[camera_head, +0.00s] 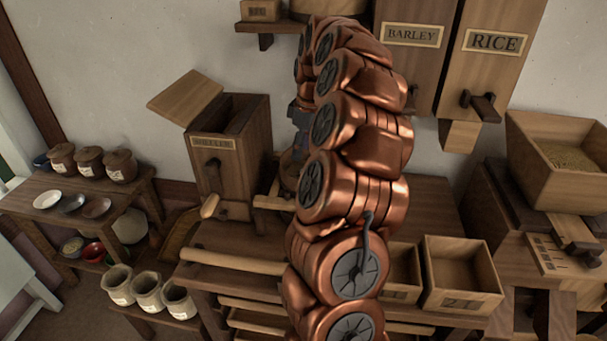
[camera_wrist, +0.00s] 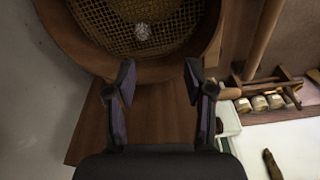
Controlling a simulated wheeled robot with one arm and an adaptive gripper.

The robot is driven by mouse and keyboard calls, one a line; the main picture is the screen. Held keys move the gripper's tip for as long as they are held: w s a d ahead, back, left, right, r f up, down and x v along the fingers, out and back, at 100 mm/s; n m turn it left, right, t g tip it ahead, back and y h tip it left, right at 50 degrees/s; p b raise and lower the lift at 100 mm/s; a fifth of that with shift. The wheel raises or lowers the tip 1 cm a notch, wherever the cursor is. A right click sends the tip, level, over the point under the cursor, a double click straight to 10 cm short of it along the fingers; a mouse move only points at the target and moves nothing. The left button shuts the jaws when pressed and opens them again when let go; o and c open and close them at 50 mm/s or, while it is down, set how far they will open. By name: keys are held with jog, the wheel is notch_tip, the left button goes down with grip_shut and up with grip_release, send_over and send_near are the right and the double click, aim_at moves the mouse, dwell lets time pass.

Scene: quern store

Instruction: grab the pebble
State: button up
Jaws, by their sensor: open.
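A small pale, rounded lump that looks like the pebble (camera_wrist: 142,31) lies on the mesh of a round wooden sieve (camera_wrist: 75,55) in the wrist view. My gripper (camera_wrist: 160,78) is open, with its two dark fingers apart and nothing between them. The fingertips are at the near rim of the sieve, and the pebble is beyond them, slightly left of the middle. In the head view my copper arm covers the middle, and I cannot make out the pebble there.
In the head view a wooden hopper box (camera_head: 232,140) stands left of my arm on the workbench (camera_head: 235,240). Barley (camera_head: 412,50) and rice (camera_head: 495,55) bins hang on the wall. An open drawer box (camera_head: 460,275) sits right, and a side table (camera_head: 70,205) with jars and bowls stands left.

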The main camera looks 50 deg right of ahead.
jog(key=shift+s+d+f, duration=0.15)
jog(key=shift+d+f, duration=0.5)
jog(key=shift+d, duration=0.35)
notch_tip(320, 180, down, 2)
jog(key=shift+a, duration=0.1)
jog(key=shift+w+d+f+p, duration=0.1)
jog(key=shift+w+f+p, duration=0.2)
jog(key=shift+f, duration=0.55)
jog(key=shift+w+d+f+p, duration=0.15)
jog(key=shift+f+p, duration=0.2)
jog(key=shift+f, duration=0.45)
jog(key=shift+w+a+f+p, duration=0.1)
jog(key=shift+w+f+p, duration=0.2)
jog(key=shift+f, duration=0.55)
jog(key=shift+s, duration=0.1)
jog(key=c, duration=0.9)
